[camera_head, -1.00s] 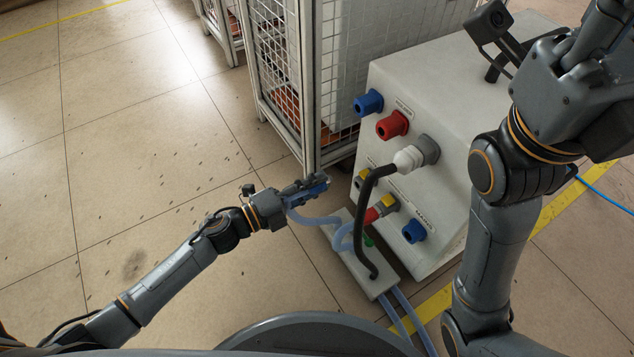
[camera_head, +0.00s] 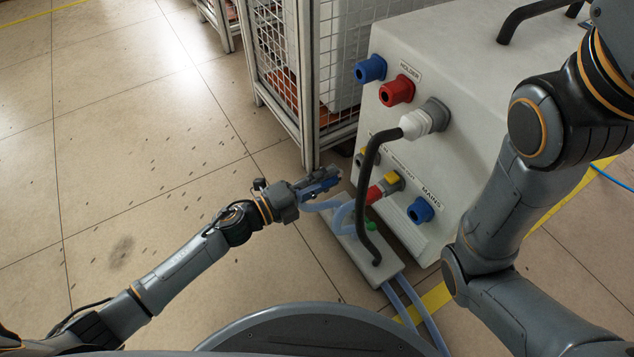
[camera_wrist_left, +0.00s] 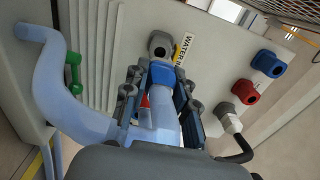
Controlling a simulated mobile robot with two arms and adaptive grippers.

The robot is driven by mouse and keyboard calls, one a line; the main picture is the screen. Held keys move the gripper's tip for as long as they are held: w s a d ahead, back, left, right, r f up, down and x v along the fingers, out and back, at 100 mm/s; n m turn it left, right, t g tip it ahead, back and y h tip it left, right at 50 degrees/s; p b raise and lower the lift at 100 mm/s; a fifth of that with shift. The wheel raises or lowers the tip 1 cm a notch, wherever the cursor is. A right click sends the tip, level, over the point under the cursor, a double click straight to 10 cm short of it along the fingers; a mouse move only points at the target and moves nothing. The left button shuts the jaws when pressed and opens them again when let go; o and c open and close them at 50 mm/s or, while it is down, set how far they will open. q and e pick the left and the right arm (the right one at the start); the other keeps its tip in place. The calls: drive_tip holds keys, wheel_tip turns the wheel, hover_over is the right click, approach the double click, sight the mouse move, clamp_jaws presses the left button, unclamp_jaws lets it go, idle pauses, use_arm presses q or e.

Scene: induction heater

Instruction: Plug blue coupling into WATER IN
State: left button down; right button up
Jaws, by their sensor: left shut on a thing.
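My left gripper (camera_head: 325,183) is shut on the blue coupling (camera_wrist_left: 162,74), which sits between its two fingers in the left wrist view, with a translucent pale-blue hose (camera_wrist_left: 75,112) running from it. In the head view the coupling is mostly hidden by the fingers, left of the port's yellow part (camera_head: 369,157). My right arm shows at the right; its gripper is out of view.
The white heater box (camera_head: 470,75) carries blue (camera_head: 370,69) and red (camera_head: 397,90) sockets and a thick black cable (camera_head: 365,195). A red coupling (camera_head: 377,193) sits at a yellow-marked port. A wire-mesh cage (camera_head: 275,65) stands behind my left gripper.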

sight(341, 172)
use_arm(q)
drive_tip(key=shift+x, duration=2.05)
drive_tip(key=shift+p, duration=0.4)
idle(0.3)
drive_tip(key=shift+w+d, duration=0.4)
drive_tip(key=shift+d, duration=0.15)
idle(0.4)
drive_tip(key=c, duration=1)
unclamp_jaws()
